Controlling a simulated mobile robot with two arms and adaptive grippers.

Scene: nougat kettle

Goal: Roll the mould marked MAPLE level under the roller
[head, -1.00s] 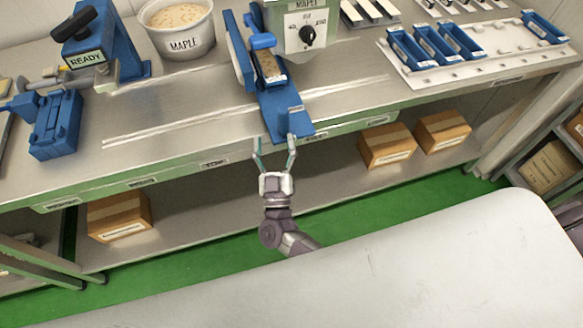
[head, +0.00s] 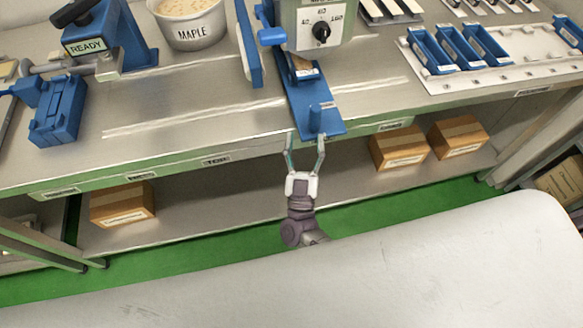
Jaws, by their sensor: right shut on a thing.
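The mould (head: 304,73) lies on a blue sled (head: 325,126) on the steel counter. Its near end shows pale filling and a small label too small to read. Its far part is hidden under the grey dial housing (head: 314,45), where the roller itself cannot be seen. A blue lever (head: 271,36) sticks out from the housing's left side. My left gripper is not in view.
A white MAPLE tub (head: 200,33) and a blue READY device (head: 92,42) stand left. Several blue moulds (head: 465,48) sit on a white tray (head: 445,82) at right. A blue rail (head: 249,42) stands left of the housing. Counter left of the sled is mostly clear.

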